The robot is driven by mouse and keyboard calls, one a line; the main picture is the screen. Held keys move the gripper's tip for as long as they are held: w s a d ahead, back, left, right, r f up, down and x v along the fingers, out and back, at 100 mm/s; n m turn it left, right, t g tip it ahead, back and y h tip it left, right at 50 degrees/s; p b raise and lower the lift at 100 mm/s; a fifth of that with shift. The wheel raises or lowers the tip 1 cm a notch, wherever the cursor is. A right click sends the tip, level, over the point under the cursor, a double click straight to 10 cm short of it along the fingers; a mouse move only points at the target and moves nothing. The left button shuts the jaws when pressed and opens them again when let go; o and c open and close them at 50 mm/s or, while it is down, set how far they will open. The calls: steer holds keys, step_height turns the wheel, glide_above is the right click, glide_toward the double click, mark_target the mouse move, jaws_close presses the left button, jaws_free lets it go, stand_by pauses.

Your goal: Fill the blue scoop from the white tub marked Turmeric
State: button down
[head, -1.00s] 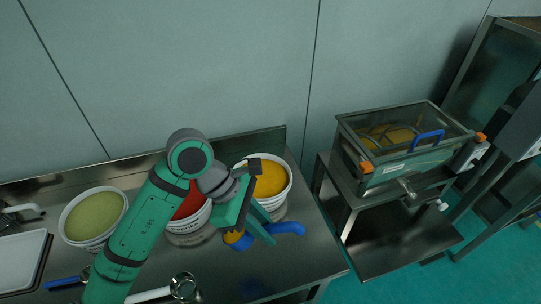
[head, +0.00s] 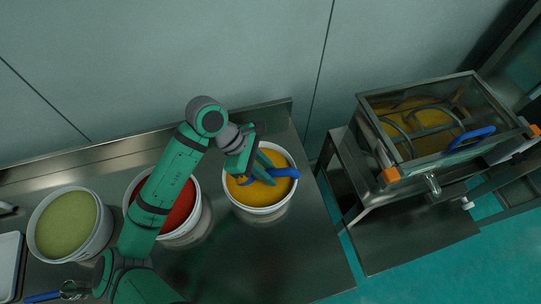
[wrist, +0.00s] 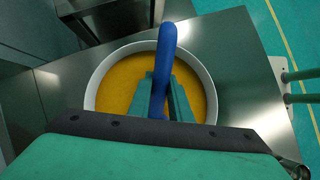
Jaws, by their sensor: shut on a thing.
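The white tub (head: 262,210) holds orange-yellow powder (head: 258,196) and stands at the right of the bench. I cannot read its marking. Its pale rim (wrist: 96,77) shows around the powder in the wrist view. My gripper (head: 264,171) is over the tub's opening, shut on the blue scoop (head: 287,172). The scoop's handle (wrist: 166,50) stands out between my green fingers (wrist: 165,95) and points across the far rim in the wrist view. The scoop's bowl is mostly hidden by the gripper, so I cannot tell how deep it sits or what it holds.
Left of the tub are a tub of red powder (head: 181,208) and a tub of green-yellow powder (head: 68,225).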

steer(key=shift+w+f, duration=0.35)
steer(key=shift+f, duration=0.05)
steer(key=shift+d+r+y, duration=0.15)
steer(key=shift+d+y, duration=0.05)
steer(key=shift+y, duration=0.1)
steer(key=shift+s+d+r+y, duration=0.25)
steer(key=shift+d+r+y, duration=0.55)
steer(key=shift+y, duration=0.3)
steer(key=shift+s+d+r+t+y, duration=0.1)
steer(key=shift+d+r+t+y, duration=0.15)
steer(key=shift+r+y, duration=0.65)
steer(key=shift+d+r+t+y, duration=0.15)
steer(key=shift+d+r+y, duration=0.2)
steer(key=shift+r+y, duration=0.55)
steer(key=shift+r, duration=0.2)
